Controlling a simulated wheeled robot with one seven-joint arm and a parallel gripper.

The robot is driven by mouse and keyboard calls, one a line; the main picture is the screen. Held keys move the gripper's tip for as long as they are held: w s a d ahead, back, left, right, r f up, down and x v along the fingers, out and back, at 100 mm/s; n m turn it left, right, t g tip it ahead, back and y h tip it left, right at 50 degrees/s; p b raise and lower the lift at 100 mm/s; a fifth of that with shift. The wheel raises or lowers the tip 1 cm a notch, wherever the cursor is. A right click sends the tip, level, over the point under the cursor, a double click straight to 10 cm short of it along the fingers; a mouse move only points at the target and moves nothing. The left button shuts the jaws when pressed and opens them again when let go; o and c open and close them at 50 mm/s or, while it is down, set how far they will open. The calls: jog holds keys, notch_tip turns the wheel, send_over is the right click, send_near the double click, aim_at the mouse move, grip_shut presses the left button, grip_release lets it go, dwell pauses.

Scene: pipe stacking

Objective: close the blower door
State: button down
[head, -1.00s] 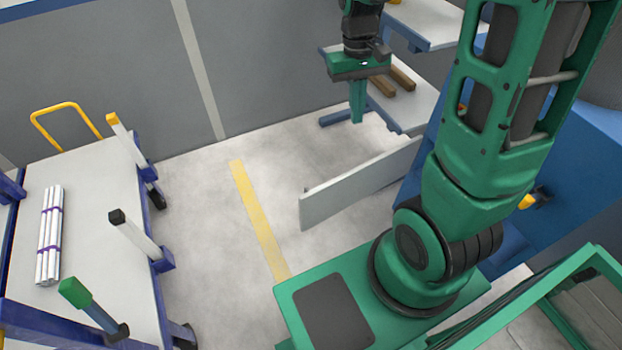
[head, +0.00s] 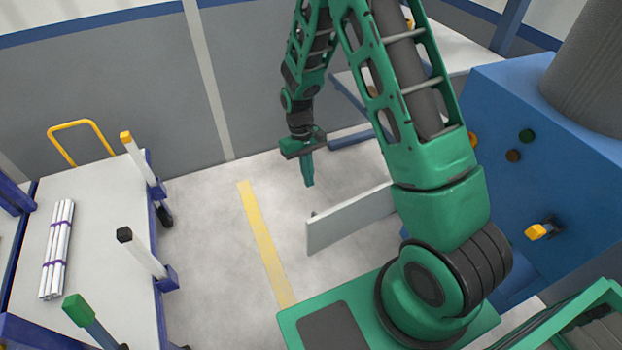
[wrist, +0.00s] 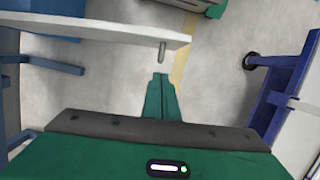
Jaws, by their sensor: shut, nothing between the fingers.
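The blower door is a light grey panel (head: 348,219) that stands open, reaching out from the blue blower (head: 545,165) to the left in the head view. My arm hides the part of it nearest the blower. In the wrist view the door (wrist: 95,30) crosses the upper left, with a small grey peg-like handle (wrist: 162,52) near its free end. My gripper (head: 309,184) points down beside and behind the door's free end in the head view. Its green fingers (wrist: 160,76) are together and empty, apart from the handle in the wrist view.
A trolley (head: 100,215) with upright posts and a bundle of pipes (head: 57,250) stands at the left. A yellow floor stripe (head: 262,235) runs between trolley and door. Open floor lies around the stripe. A grey wall (head: 120,90) stands behind.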

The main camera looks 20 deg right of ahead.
send_over(315, 213)
jog(key=w, duration=0.3)
jog(key=w+x, duration=0.2)
jog(key=x, duration=0.5)
jog(key=s, duration=0.3)
jog(key=shift+s+f, duration=0.1)
jog(key=shift+f, duration=0.05)
jog(key=shift+s+d, duration=0.1)
jog(key=shift+s, duration=0.45)
